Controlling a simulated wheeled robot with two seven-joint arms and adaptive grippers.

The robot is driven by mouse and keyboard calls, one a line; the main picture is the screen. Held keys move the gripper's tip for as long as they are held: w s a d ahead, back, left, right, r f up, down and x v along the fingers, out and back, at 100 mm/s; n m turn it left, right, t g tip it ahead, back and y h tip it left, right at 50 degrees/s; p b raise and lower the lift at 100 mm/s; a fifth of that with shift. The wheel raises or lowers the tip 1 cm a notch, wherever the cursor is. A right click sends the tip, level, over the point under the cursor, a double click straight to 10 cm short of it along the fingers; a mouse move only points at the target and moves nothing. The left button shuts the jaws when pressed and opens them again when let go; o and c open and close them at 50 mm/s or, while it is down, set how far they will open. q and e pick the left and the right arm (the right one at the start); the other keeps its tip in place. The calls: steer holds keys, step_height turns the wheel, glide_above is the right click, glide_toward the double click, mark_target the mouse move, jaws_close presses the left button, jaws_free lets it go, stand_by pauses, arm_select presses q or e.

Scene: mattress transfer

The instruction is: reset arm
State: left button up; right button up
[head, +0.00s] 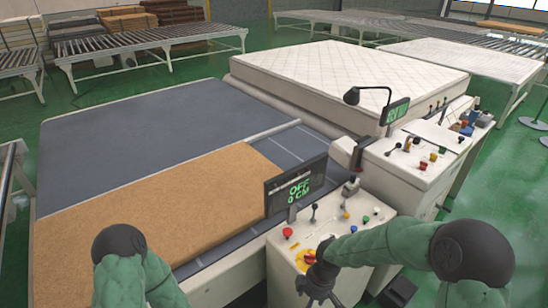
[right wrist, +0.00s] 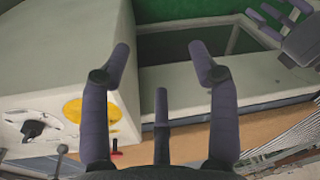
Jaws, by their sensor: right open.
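My right gripper (head: 320,284) points down over the front control cabinet (head: 352,228), close to the yellow disc with a red knob (head: 308,258). In the right wrist view its fingers (right wrist: 162,62) are apart, with nothing between them. A yellow disc (right wrist: 88,108) and a black knob (right wrist: 35,128) lie to their left there. My left arm (head: 130,275) comes in at the lower left of the head view, with its hand out of that frame. A dark gripper, apparently my left one (right wrist: 282,22), shows at the right wrist view's upper right corner; its opening is unclear.
A brown sheet (head: 170,200) lies on the grey table (head: 130,135). A white mattress (head: 350,75) lies behind, beside a second control cabinet (head: 425,150). Roller conveyors (head: 150,38) stand at the back over green floor.

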steer(key=s+f+m+b, duration=0.2)
steer(key=s+f+m, duration=0.2)
steer(key=f, duration=0.4)
steer(key=s+f+m+y+b, duration=0.1)
steer(key=s+f+m+b, duration=0.1)
steer(key=s+f+m, duration=0.3)
steer(key=s+f+m+y+b, duration=0.1)
steer(key=s+f+m+b, duration=0.2)
steer(key=f, duration=0.9)
steer(key=s+m, duration=0.1)
steer(key=m, duration=0.2)
steer(key=shift+s+a+m+t, duration=0.3)
steer(key=shift+s+a+t, duration=0.05)
steer(key=shift+a+t, duration=0.05)
steer(key=shift+c, duration=0.3)
